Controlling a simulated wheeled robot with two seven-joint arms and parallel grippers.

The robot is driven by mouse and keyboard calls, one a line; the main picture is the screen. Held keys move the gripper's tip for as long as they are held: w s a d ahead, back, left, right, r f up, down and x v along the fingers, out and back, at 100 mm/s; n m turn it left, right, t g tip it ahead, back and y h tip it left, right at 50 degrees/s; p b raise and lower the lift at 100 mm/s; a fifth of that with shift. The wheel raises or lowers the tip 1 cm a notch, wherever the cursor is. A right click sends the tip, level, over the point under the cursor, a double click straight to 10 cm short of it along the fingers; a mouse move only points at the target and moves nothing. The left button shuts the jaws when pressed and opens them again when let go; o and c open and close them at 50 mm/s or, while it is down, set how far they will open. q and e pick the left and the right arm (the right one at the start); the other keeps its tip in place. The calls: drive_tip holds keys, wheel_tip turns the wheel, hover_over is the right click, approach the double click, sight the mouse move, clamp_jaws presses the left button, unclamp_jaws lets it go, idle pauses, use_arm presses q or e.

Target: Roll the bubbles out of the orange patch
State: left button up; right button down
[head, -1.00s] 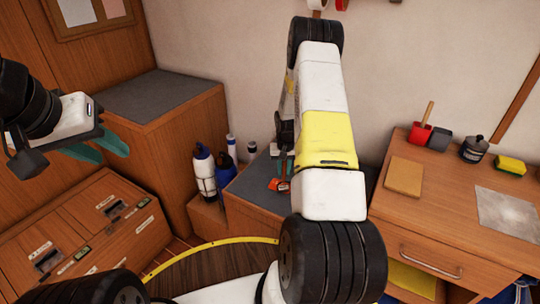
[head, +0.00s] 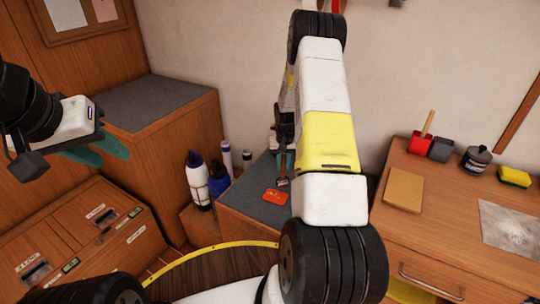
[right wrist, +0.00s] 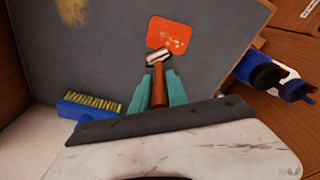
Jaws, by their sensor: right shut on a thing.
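The orange patch (head: 274,196) lies flat on the grey top of the low cabinet; pale bubble spots show on it in the right wrist view (right wrist: 170,33). My right gripper (right wrist: 160,88) is shut on the brown handle of a roller. The roller's metallic head (right wrist: 166,57) is at the patch's edge nearest the gripper; I cannot tell whether it touches. In the head view the roller (head: 283,181) shows beside my right arm, which hides part of the cabinet. My left gripper (head: 100,150) is empty, its teal fingers apart, away at the left.
A blue brush (right wrist: 88,107) lies on the grey top (right wrist: 215,65). Bottles (head: 198,178) stand left of the cabinet. The right-hand desk holds a tan block (head: 404,189), a red container (head: 420,143), a dark jar (head: 475,159), a sponge (head: 514,177) and a translucent sheet (head: 508,228).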

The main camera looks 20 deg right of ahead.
drive_tip(key=shift+r, duration=2.2)
drive_tip(key=shift+a, duration=0.1)
